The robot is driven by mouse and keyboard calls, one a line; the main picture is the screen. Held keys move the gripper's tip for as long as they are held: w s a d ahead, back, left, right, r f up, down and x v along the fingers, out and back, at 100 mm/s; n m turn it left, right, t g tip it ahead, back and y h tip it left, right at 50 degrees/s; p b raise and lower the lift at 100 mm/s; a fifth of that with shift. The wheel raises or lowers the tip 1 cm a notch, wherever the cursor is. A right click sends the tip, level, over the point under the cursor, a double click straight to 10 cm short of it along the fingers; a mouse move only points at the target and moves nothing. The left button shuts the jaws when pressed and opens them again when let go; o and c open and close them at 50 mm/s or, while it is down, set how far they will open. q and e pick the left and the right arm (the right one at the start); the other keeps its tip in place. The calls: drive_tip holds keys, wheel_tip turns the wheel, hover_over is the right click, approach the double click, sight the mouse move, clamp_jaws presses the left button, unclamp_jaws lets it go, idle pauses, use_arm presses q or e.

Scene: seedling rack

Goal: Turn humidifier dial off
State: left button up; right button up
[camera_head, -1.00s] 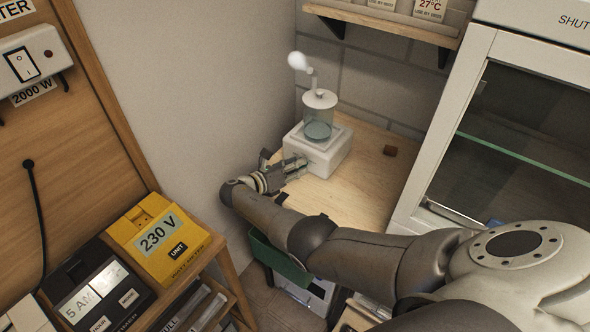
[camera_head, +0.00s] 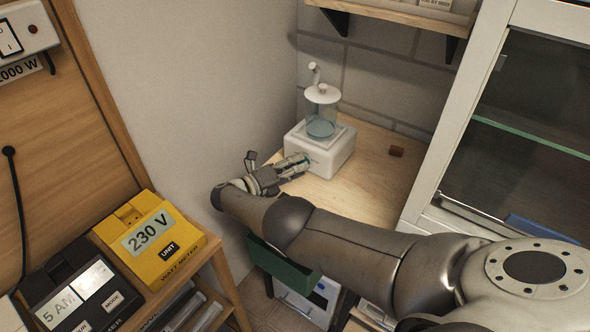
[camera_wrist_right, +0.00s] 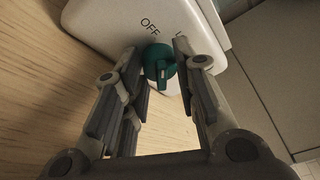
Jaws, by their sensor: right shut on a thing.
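The humidifier (camera_head: 318,158) is a white box with a clear tank and a white spout, standing on a light wooden surface in the back corner. Its teal dial (camera_wrist_right: 160,64) shows in the right wrist view on the white face, beside the printed word OFF; a second label is partly hidden by a finger. My right gripper (camera_head: 300,164) is at the front face of the humidifier. In the wrist view its fingers (camera_wrist_right: 162,68) stand on either side of the dial, shut on it. No mist shows at the spout. My left gripper is not in view.
A glass-fronted cabinet (camera_head: 440,190) bounds the right side and a plain wall the left. A shelf (camera_head: 400,14) hangs above. A yellow watt meter (camera_head: 150,238) sits at the lower left.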

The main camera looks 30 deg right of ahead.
drive_tip(key=shift+d+r, duration=0.1)
drive_tip(key=shift+d, duration=0.05)
drive_tip(key=o, duration=0.6)
drive_tip(key=shift+o, duration=1)
drive_tip(key=shift+d, duration=0.1)
